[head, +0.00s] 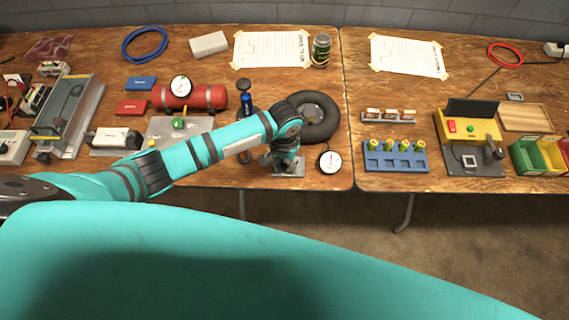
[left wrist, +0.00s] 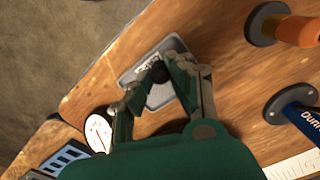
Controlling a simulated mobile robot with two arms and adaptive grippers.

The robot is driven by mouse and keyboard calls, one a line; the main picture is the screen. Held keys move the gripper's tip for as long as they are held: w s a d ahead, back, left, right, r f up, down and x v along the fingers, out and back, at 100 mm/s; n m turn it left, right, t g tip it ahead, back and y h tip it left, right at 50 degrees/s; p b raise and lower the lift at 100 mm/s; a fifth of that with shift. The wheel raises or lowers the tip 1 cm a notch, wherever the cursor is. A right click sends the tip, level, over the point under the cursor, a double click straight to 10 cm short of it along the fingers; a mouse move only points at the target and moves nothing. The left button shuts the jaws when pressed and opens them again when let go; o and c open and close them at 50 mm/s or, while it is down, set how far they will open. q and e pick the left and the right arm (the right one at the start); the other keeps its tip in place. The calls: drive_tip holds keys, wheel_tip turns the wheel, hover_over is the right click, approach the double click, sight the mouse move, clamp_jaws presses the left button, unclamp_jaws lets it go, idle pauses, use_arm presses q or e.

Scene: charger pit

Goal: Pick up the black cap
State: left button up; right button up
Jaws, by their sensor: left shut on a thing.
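The black cap (left wrist: 160,72) shows in the left wrist view as a small dark round piece between my left fingertips. My left gripper (left wrist: 158,78) is shut on it, over a small grey tray (left wrist: 161,95). I cannot tell whether the cap still touches the tray. In the head view my left gripper (head: 285,165) points down over the same tray (head: 289,172) at the table's front edge, and its wrist hides the cap. My right gripper is in neither view.
A black tire (head: 330,128) lies just behind my left gripper, and a white dial gauge (head: 330,160) is right of it. A blue pump (head: 245,106) stands to the left. A blue rack (head: 395,157) holds several yellow-green pieces on the right table.

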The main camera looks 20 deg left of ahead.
use_arm(q)
wheel_tip(320, 180, up, 2)
drive_tip(key=shift+r, duration=0.15)
drive_tip(key=s+d+r+b, duration=0.1)
drive_tip(key=s+d+b, duration=0.1)
drive_tip(key=s+d, duration=0.6)
drive_tip(key=s, duration=0.5)
drive_tip(key=shift+s+r, duration=0.35)
drive_tip(key=shift+s, duration=0.05)
drive_tip(key=shift+d, duration=0.1)
